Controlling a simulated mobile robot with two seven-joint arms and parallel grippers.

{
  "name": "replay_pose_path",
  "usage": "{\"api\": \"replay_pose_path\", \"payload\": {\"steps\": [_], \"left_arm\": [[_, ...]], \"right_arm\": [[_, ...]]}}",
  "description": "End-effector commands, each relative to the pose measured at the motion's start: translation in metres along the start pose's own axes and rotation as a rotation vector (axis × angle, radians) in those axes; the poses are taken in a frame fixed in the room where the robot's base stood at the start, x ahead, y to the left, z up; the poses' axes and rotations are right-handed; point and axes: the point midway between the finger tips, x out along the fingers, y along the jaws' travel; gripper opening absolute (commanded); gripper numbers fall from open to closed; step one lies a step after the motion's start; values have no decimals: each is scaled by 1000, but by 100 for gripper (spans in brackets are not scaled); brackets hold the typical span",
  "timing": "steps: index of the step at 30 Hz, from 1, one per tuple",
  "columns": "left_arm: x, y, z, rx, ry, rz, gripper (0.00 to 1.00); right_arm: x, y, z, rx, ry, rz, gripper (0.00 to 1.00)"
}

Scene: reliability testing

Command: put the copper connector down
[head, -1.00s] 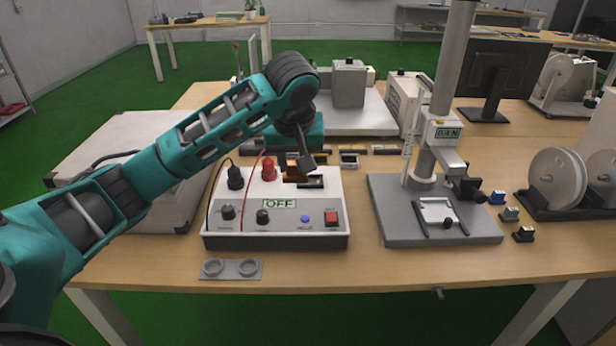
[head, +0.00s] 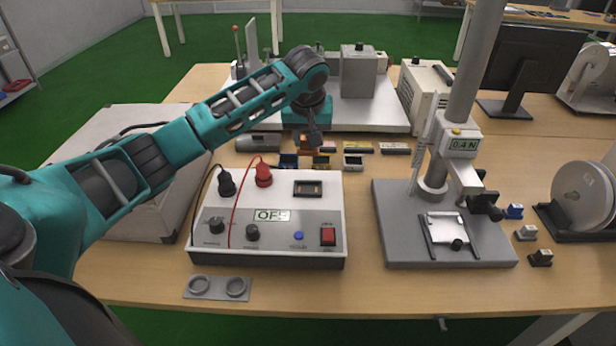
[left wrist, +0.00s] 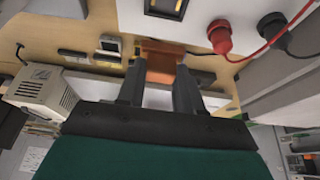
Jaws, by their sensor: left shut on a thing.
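The copper connector (head: 308,146) is a small orange-brown block, partly hidden by my gripper in the head view. My left gripper (head: 313,134) is shut on it just behind the white test box (head: 215,245). The connector also shows between the fingers of the left gripper (left wrist: 160,78) in the left wrist view, as an orange block (left wrist: 161,58). It is low, close to the table and the row of small connectors; I cannot tell whether it touches anything. The dark socket (head: 307,188) on the box top is empty. My right gripper is not in view.
A red plug (head: 263,176) and a black plug (head: 226,184) rise from the box. A grey test stand (head: 400,245) is at right.

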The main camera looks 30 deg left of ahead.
Motion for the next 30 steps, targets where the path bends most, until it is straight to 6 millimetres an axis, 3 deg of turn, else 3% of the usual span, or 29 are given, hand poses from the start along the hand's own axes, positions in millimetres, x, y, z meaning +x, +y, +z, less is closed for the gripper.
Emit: {"api": "replay_pose_path", "payload": {"steps": [1,6,14,19,30], "left_arm": [[15,-1,7,0,-4,-5,5],[49,-1,21,0,-1,-3,5],[73,0,30,0,-1,-2,5],[97,-1,41,0,-1,-3,5],[104,0,43,0,1,-1,5]], "right_arm": [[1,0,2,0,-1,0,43],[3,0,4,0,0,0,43],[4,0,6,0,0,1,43],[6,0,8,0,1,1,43],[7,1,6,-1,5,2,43]]}}
